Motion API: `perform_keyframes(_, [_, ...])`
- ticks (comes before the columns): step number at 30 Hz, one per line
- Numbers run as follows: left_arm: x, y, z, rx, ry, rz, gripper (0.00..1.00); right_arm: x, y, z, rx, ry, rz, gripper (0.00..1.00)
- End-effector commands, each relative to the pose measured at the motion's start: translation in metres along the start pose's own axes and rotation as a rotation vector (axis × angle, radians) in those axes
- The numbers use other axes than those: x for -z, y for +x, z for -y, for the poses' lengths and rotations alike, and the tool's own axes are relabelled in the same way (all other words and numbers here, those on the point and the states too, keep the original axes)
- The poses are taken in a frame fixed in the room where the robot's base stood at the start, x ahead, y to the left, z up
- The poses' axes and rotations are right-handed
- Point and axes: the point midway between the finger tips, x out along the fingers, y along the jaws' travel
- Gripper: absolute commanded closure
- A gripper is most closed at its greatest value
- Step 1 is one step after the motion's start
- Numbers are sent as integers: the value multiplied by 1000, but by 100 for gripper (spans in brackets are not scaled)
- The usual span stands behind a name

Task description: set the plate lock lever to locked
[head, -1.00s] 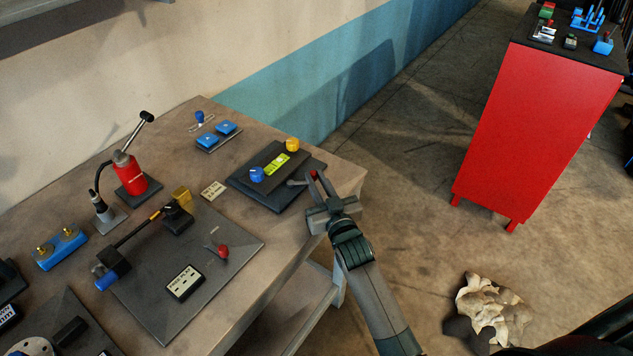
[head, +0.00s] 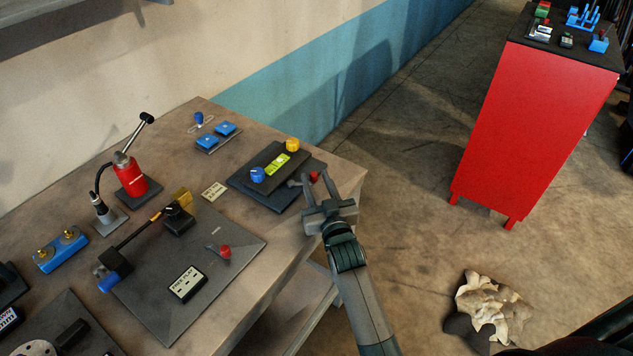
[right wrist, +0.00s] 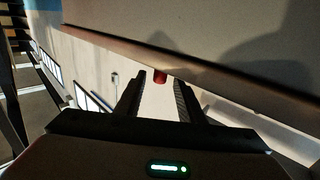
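A small lever with a red knob (head: 315,176) sticks out at the right side of a dark stepped block (head: 262,190) near the table's right edge. The block carries a blue knob (head: 257,174), a yellow knob (head: 292,145) and a yellow-green label. My right gripper (head: 318,179) is open, with its fingers on either side of the red knob. In the right wrist view the red knob (right wrist: 160,76) shows between the two spread fingertips, with gaps visible. Whether the fingers touch it, and any lock marking, cannot be made out. My left gripper is not in view.
Another red-knobbed lever (head: 224,251) sits on a dark plate (head: 230,285) with a "FREE PLAY" card. A red bottle (head: 131,178) and blue blocks (head: 225,128) stand farther back. A red cabinet (head: 535,130) stands across open floor at the right.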

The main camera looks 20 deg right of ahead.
Motion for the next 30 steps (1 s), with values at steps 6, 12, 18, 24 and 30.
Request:
perform_keyframes(6, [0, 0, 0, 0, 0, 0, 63, -1, -1, 0, 0, 0, 1, 65])
perform_keyframes(12, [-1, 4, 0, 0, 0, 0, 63, -2, -12, 0, 0, -1, 1, 65])
perform_keyframes(18, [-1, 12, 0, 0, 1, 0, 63, -4, -39, 0, 0, 0, 3, 65])
perform_keyframes(24, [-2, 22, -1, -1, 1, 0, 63, -4, -77, 0, 0, 1, 2, 65])
perform_keyframes(30, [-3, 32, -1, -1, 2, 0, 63, -4, -116, 0, 0, 0, 2, 65])
